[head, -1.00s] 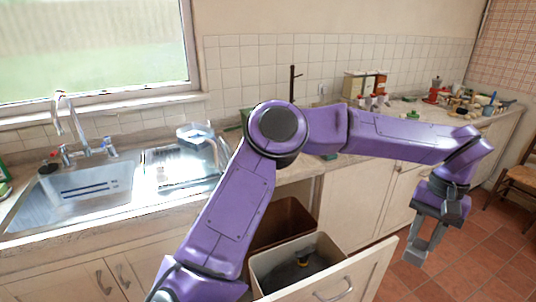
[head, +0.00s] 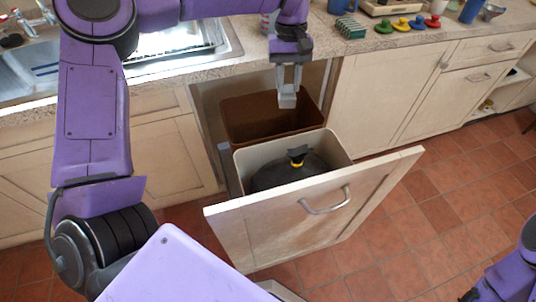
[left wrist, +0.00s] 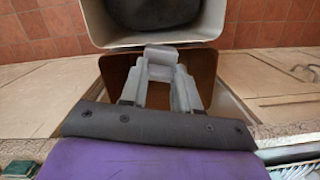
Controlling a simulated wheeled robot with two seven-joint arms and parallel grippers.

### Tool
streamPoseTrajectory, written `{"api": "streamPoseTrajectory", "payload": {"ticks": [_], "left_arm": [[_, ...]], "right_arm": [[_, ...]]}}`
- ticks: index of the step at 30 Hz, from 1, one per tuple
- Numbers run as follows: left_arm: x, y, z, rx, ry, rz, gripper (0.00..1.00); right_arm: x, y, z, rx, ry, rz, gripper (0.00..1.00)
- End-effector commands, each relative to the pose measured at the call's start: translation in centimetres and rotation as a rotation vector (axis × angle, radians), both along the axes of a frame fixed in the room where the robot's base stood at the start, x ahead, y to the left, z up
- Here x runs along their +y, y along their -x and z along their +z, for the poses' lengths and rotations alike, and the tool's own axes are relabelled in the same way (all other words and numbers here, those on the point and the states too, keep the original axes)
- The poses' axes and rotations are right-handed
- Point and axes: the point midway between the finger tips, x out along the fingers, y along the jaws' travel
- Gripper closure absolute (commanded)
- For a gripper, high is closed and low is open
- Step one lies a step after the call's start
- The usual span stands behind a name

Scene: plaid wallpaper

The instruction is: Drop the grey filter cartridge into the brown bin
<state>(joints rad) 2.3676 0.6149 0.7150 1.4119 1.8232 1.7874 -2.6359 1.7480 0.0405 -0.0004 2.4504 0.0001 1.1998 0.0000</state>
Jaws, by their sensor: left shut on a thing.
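The brown bin (head: 246,122) stands in the pulled-out drawer, behind the cream bin, with its top open. My left gripper (head: 287,90) points down over the brown bin. It is shut on the grey filter cartridge (head: 287,102), a small light grey block at its fingertips. In the left wrist view the cartridge (left wrist: 163,53) sits between the two grey fingers, with the brown bin (left wrist: 112,70) around and behind it. The fingers hide part of the bin. My right gripper is out of view; only part of the right arm shows at the lower right.
The cream bin (head: 243,158) in front holds a black bag (head: 300,172) with a yellow tie. The drawer front (head: 270,226) stands out over the tiled floor. The counter edge lies just behind the left gripper. Green, yellow and red items stand on the counter to the right.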

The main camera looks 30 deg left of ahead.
Motion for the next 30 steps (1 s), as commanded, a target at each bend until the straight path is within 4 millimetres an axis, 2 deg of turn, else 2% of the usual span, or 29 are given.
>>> {"api": "streamPoseTrajectory", "payload": {"ticks": [1, 3, 6, 9, 15, 21, 24, 27, 30], "left_arm": [[1.6, 0.0, -5.4, 0.000, 0.005, 0.122, 1.00], [3.5, -0.1, -9.3, 0.000, 0.007, 0.336, 1.00], [5.6, -0.4, -13.4, -0.002, 0.008, 0.675, 1.00], [7.1, -0.6, -16.2, -0.004, 0.007, 0.974, 1.00], [9.2, -1.0, -20.8, -0.006, 0.006, 1.566, 1.00], [10.9, -1.7, -23.9, -0.014, 0.006, 2.239, 1.00], [11.3, -2.1, -24.5, -0.016, 0.006, 2.547, 1.00], [11.5, -2.4, -24.7, -0.017, 0.005, 2.782, 1.00], [11.6, -2.6, -24.6, -0.016, 0.007, 2.928, 1.00]], "right_arm": [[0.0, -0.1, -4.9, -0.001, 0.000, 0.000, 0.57], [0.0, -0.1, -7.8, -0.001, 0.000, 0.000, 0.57], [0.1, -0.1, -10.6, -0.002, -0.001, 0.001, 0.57], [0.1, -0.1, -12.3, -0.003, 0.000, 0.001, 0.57], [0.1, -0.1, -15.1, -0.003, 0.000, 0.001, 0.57], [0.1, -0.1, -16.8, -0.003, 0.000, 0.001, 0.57], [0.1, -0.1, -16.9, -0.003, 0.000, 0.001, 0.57], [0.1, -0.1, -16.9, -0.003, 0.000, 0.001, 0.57], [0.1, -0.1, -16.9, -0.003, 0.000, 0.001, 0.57]]}}
